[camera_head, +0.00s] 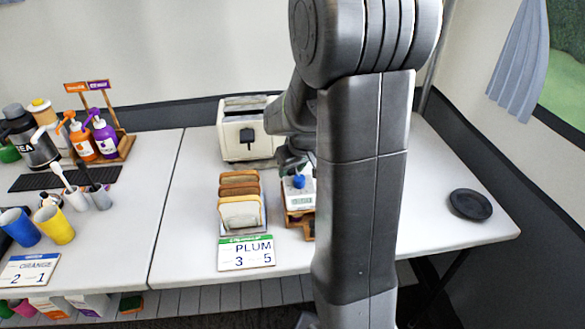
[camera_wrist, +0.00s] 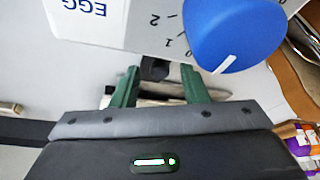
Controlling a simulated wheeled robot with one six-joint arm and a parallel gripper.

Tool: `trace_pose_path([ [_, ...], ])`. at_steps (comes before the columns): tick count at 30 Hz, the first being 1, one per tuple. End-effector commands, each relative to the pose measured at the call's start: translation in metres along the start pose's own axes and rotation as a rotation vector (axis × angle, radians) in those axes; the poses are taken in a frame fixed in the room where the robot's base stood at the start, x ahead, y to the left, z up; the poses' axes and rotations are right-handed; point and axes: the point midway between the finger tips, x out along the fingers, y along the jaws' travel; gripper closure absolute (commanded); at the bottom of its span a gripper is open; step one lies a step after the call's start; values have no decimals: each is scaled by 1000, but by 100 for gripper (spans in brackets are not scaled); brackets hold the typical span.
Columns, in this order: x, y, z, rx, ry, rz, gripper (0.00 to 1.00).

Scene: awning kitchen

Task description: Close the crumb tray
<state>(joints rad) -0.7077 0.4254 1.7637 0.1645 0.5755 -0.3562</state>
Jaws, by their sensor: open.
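A cream toaster (camera_head: 236,145) with a dark lever on its front stands at the back of the white table, its right side hidden behind my arm. I cannot make out its crumb tray in either view. My gripper (camera_head: 292,160) is beside the toaster's front right, close above a white egg timer (camera_head: 299,196) with a blue knob. In the wrist view my gripper (camera_wrist: 160,74) has its two green fingers apart, with the egg timer (camera_wrist: 130,25) just beyond them. Something dark and pale shows between the fingers, but I cannot tell what it is.
A rack of bread slices (camera_head: 239,205) stands before the toaster, with a PLUM sign (camera_head: 246,254) at the table edge. A wooden holder (camera_head: 293,221) is under the timer. A black plate (camera_head: 470,205) lies at right with free table around it. Cups and bottles stand left.

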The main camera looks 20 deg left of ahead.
Motion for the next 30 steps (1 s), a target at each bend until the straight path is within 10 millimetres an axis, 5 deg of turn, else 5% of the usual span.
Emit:
trace_pose_path([
  [2,0,0,0,0,0,0,62],
  [8,0,0,0,0,0,0,100],
  [30,14,16,-35,0,3,1,100],
])
